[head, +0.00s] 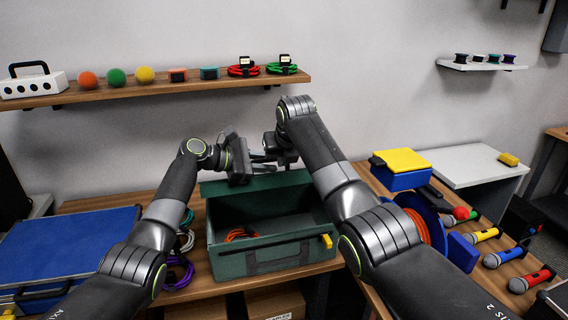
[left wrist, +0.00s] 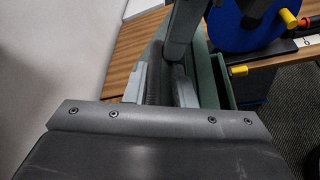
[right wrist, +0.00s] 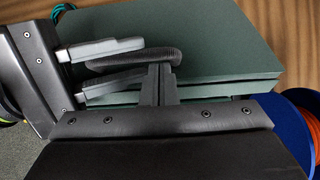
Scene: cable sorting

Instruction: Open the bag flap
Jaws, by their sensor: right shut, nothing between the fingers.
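The dark green bag (head: 230,262) sits on the wooden table with its top open; an orange cable (head: 240,233) lies inside. Its green flap (head: 215,188) is along the back side, lifted off the opening; the right wrist view shows a broad green panel (right wrist: 200,30). My left gripper (head: 258,163) is behind the bag, its fingers apart on either side of a dark curved handle (right wrist: 150,58) by the flap. The handle also shows between the left fingers in the left wrist view (left wrist: 154,85). My right gripper (right wrist: 160,85) is shut and empty, its tips close by the handle; contact is unclear.
A blue case (head: 70,240) lies left of the bag, with purple and other coiled cables between them. A blue reel (head: 425,215) and several microphones (head: 485,236) are at right. A blue box with yellow lid (head: 402,160) stands behind. The wall shelf (head: 150,92) hangs above.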

